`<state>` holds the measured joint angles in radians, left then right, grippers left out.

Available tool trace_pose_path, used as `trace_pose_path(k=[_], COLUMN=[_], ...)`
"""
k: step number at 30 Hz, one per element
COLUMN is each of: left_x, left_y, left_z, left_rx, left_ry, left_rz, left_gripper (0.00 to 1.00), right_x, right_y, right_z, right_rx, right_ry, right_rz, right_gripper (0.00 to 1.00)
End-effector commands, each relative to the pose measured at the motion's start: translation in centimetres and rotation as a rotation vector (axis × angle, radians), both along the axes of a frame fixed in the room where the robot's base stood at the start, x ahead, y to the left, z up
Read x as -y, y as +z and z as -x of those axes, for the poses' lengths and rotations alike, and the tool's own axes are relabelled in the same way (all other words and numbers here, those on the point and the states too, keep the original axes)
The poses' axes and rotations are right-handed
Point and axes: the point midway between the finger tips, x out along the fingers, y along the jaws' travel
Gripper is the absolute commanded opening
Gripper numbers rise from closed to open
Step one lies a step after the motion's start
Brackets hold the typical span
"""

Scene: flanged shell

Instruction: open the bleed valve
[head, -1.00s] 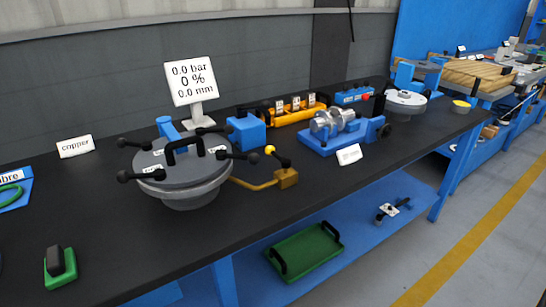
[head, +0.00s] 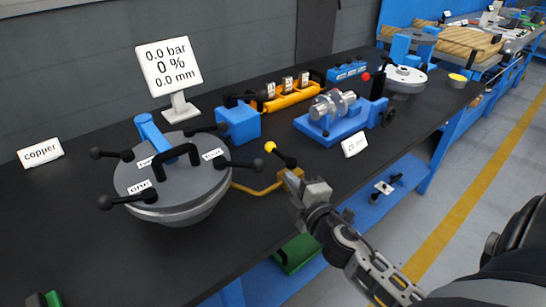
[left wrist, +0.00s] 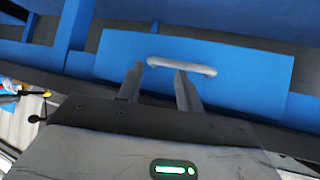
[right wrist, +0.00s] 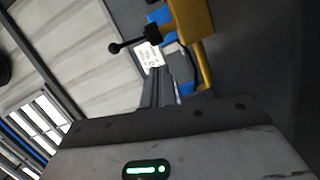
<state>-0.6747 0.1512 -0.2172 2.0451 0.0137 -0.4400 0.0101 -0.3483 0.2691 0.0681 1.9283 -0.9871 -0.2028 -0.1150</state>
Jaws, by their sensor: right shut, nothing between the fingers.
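The bleed valve is a brass block (head: 291,177) on a bent brass pipe (head: 258,191) beside the round grey flanged shell (head: 172,178). Its short lever (head: 283,156) is black with a yellow knob at the far left end. My right gripper (head: 302,192) is just in front of the block and partly hides it; I cannot tell if they touch. In the right wrist view the brass block (right wrist: 190,18) is beyond my right fingers (right wrist: 164,85), which are shut and empty. My left gripper (left wrist: 160,72) has its fingers apart, close to a grey handle (left wrist: 183,66) on a blue front.
A display (head: 168,68) reads 0.0 bar, 0 %, 0.0 mm. Black-knobbed arms stick out around the shell's lid. A blue vice-like fixture (head: 340,122) and an orange rack (head: 293,94) stand behind. The bench front is mostly clear.

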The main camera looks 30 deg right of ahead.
Motion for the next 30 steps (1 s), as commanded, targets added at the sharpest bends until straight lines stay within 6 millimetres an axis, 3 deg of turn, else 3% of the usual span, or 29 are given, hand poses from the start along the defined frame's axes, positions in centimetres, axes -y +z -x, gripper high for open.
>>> trace_pose_path(k=[15, 21, 30], left_x=[0.0, 0.0, 0.0], left_y=[1.2, 1.1, 1.0], left_z=[-0.8, -0.9, -0.8], left_rx=[0.025, 0.023, 0.019], left_ry=[0.003, 0.006, 0.008], left_rz=[0.0, 0.003, 0.002], left_gripper=[0.36, 0.36, 0.36], right_x=[1.4, 1.5, 1.5], right_y=[-0.3, -0.4, -0.4], right_z=[-8.2, -9.4, -9.5], right_rx=[0.001, 0.0, 0.0], right_ry=[-0.001, 0.0, 0.0], right_rz=[-0.001, 0.0, -0.001], right_gripper=[0.0, 0.0, 0.0])
